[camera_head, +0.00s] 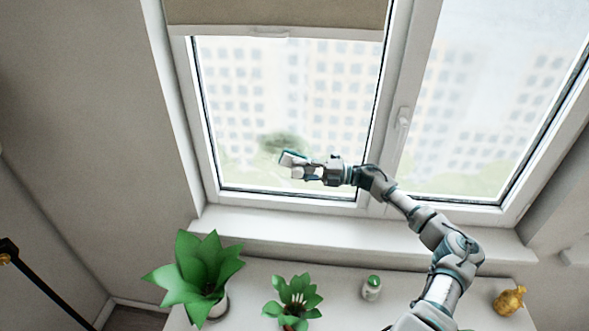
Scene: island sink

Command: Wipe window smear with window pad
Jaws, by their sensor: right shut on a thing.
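My right gripper (300,168) reaches in from the lower right and is in front of the lower part of the left window pane (330,95). It is shut on the window pad, which is small here and hard to tell apart from the fingers. A murky grey-green smear (283,142) shows on the pane just above the fingertips. I cannot tell whether the pad touches the glass. My left gripper is not in view.
A window handle (403,117) sits on the middle frame, above my right forearm. A blind (275,14) covers the pane's top. Below the sill (330,231), a counter holds a large plant (197,272), a small plant (294,298), a green-capped bottle (371,289) and a gold ornament (509,300).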

